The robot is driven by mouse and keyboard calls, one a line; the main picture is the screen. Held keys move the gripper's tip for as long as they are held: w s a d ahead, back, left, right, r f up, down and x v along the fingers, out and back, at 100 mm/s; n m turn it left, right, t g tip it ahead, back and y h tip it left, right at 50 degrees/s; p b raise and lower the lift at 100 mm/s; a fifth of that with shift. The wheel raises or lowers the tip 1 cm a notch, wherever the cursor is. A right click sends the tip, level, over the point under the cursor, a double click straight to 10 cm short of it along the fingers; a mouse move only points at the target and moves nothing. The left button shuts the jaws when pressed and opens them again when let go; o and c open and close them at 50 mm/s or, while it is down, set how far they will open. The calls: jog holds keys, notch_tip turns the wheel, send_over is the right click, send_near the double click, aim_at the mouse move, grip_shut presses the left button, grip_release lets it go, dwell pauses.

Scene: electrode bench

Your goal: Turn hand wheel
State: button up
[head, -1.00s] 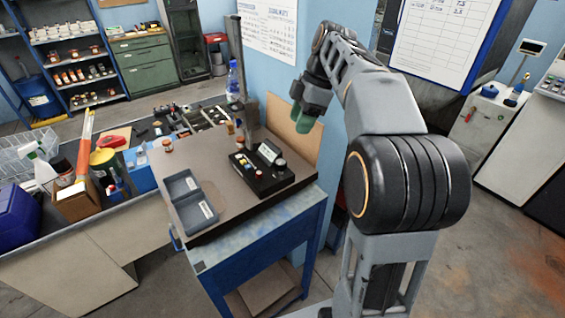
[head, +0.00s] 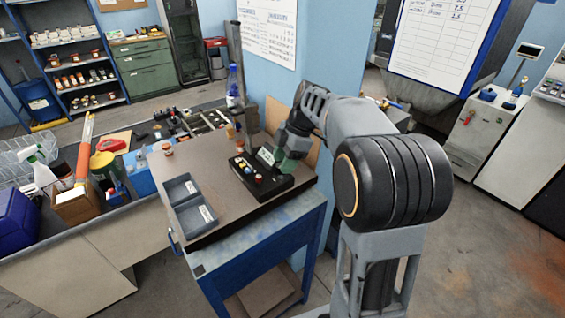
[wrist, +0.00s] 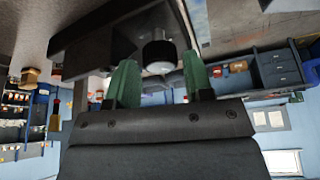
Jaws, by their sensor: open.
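The hand wheel appears to be the dark round knob with a pale metal face (wrist: 160,54) in the wrist view. It sits on the black control box (head: 242,168), which lies on the bench top and also shows in the wrist view (wrist: 92,50). My gripper (wrist: 160,76) is open, with its two green fingers apart. The knob shows between and just beyond the fingertips; I cannot tell whether they touch it. In the head view my gripper (head: 285,163) is at the right end of the box and hides the knob there.
Two grey bins (head: 197,222) lie at the bench's front left. A small brown-red jar (head: 168,149) and a blue-capped bottle (head: 233,86) stand farther back. A blue wall column (head: 330,50) rises close behind my arm. The bench top (head: 228,212) is clear in front of the box.

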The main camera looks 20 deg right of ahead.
jog(key=shift+a+f, duration=0.25)
jog(key=shift+f, duration=0.35)
jog(key=c, duration=0.6)
jog(key=shift+c, duration=0.2)
jog(key=shift+m+b, duration=0.3)
